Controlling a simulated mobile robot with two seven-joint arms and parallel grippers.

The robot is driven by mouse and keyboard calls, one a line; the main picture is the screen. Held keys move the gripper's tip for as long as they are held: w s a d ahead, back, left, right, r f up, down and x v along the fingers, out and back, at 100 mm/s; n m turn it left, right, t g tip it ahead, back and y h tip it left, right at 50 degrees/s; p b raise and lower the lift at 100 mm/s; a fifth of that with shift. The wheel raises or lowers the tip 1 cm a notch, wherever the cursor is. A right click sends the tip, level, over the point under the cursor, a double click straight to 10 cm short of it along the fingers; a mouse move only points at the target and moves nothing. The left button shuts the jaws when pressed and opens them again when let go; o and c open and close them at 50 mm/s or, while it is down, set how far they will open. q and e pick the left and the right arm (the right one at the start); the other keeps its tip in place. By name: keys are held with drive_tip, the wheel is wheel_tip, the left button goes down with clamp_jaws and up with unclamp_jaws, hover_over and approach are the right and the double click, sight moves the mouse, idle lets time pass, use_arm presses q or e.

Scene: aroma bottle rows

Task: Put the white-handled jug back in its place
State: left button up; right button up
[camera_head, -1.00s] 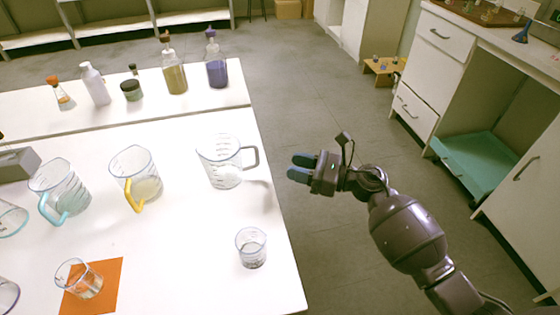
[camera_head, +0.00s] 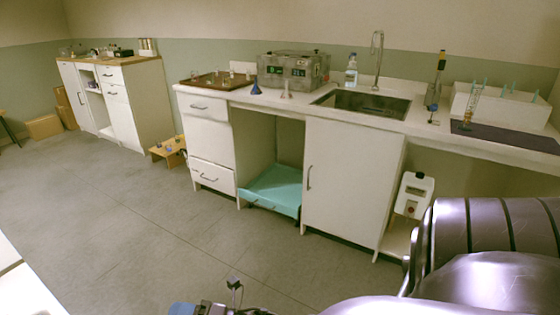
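No jug with a white handle shows in the head view now. Only a bare corner of the white table (camera_head: 22,292) shows at the lower left, and the jugs on it are out of view. My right gripper (camera_head: 184,308) is at the bottom edge. One blue fingertip and a bit of its dark body show, and the rest is cut off, so its opening is hidden. My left gripper is not in view.
A counter holds a brown tray (camera_head: 215,82), a grey machine (camera_head: 293,70), a sink (camera_head: 362,103), a white rack (camera_head: 500,106) and a dark mat (camera_head: 505,137). A teal shelf (camera_head: 272,190) sits below. A low wooden stand (camera_head: 170,150) is on the floor. Open floor lies between table and counter.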

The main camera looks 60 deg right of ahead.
drive_tip(key=s+d+f+m+g+h, duration=0.2)
drive_tip(key=s+f+m, duration=0.3)
drive_tip(key=s+m, duration=0.6)
drive_tip(key=s+d+f+m+g+h, duration=0.1)
drive_tip(key=s+f+m+g+h, duration=0.4)
drive_tip(key=s+m, duration=0.6)
drive_tip(key=shift+s+d+m+g, duration=0.3)
drive_tip(key=shift+d+m, duration=0.05)
drive_tip(key=shift+m, duration=0.45)
